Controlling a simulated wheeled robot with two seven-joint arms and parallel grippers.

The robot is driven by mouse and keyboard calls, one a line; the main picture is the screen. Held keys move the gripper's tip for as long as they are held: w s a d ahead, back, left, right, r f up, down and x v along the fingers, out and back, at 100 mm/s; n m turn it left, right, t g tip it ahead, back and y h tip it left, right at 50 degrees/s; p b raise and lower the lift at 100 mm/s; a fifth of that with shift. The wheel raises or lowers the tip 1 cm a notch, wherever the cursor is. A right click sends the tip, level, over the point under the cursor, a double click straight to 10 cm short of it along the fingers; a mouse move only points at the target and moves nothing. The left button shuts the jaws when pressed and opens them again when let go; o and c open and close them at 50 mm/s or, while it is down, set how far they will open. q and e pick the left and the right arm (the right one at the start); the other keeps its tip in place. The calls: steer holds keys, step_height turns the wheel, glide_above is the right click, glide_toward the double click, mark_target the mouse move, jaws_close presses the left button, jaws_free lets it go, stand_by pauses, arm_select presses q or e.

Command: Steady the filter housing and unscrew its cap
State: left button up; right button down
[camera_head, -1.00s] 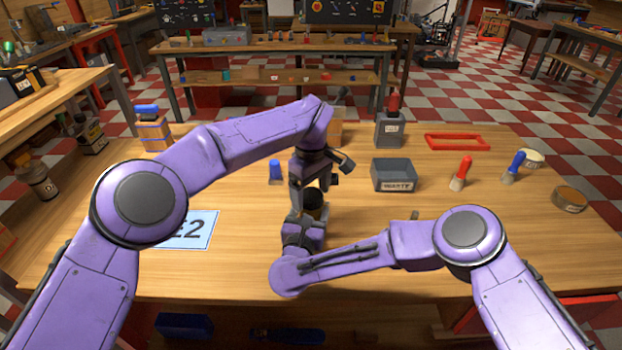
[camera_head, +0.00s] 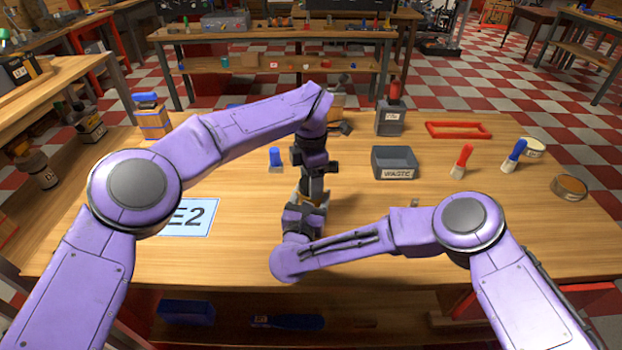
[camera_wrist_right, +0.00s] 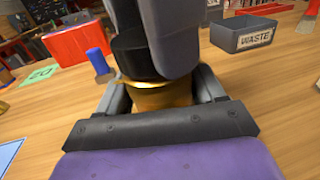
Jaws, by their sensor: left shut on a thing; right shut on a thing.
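The filter housing (camera_wrist_right: 155,97) is an amber-gold body with a black cap (camera_wrist_right: 132,58), standing upright on the bench in the right wrist view. My right gripper (camera_wrist_right: 160,100) is shut on the housing, with a grey finger on either side. My left gripper (camera_head: 313,190) comes down from above and is shut on the cap; its grey fingers (camera_wrist_right: 170,35) cover part of the cap in the right wrist view. In the head view the two grippers hide most of the housing, and my right gripper (camera_head: 305,212) is low beside it.
A grey WASTE bin (camera_head: 394,163) stands right of the grippers, and a blue-topped piece (camera_head: 275,158) stands to their left. A red frame (camera_head: 458,130), brushes (camera_head: 514,157) and round tins (camera_head: 569,187) lie farther right.

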arm_select(q)
steer(key=n, duration=0.6)
arm_select(e)
steer(key=shift+a, duration=0.1)
arm_select(q)
steer(key=n, duration=0.3)
steer(key=shift+n, duration=0.3)
steer(key=n, duration=0.5)
steer(key=shift+r+n, duration=0.1)
steer(key=shift+n, duration=0.3)
steer(key=n, duration=1.5)
steer(key=shift+r, duration=0.2)
steer(key=shift+r, duration=0.95)
